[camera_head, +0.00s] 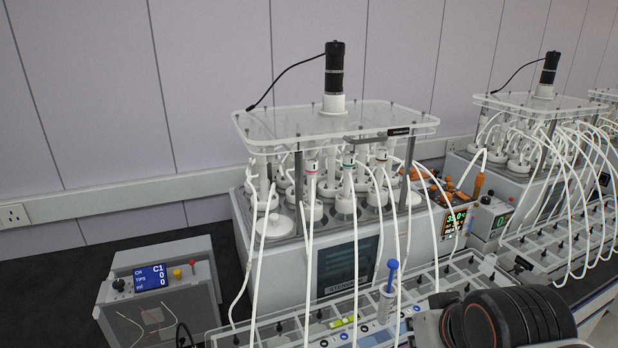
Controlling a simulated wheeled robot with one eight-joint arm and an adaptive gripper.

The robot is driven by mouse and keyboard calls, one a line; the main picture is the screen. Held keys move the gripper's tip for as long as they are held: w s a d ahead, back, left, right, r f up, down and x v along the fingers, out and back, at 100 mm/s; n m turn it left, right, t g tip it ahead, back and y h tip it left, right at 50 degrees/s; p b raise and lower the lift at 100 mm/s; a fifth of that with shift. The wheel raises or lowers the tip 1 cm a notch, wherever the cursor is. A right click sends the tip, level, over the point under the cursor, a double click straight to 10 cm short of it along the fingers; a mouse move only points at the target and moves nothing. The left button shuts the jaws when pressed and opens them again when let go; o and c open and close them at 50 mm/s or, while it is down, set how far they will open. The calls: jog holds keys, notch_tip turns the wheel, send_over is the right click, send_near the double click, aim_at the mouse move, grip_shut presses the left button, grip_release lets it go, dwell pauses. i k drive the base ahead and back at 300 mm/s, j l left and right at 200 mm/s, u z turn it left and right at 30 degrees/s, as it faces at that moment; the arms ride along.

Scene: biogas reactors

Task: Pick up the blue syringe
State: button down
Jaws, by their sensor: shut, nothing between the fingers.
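The blue syringe (386,303) stands upright, slightly tilted, at the lower middle of the head view. Part of my arm, with a dark round joint, shows at the bottom right, to the right of the syringe. My gripper is not in view.
A reactor unit (345,265) with a clear top plate (335,123) and many white tubes stands behind the rack. A second unit (540,105) is at the right. A grey box with a blue display (150,276) is at the left. Bare dark bench (45,290) lies left of it.

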aim_at(386, 300)
jog(key=u, duration=1.4)
jog(key=l+z, duration=0.15)
jog(key=z, duration=1.15)
jog(key=k+z, duration=0.65)
jog(key=k, duration=0.05)
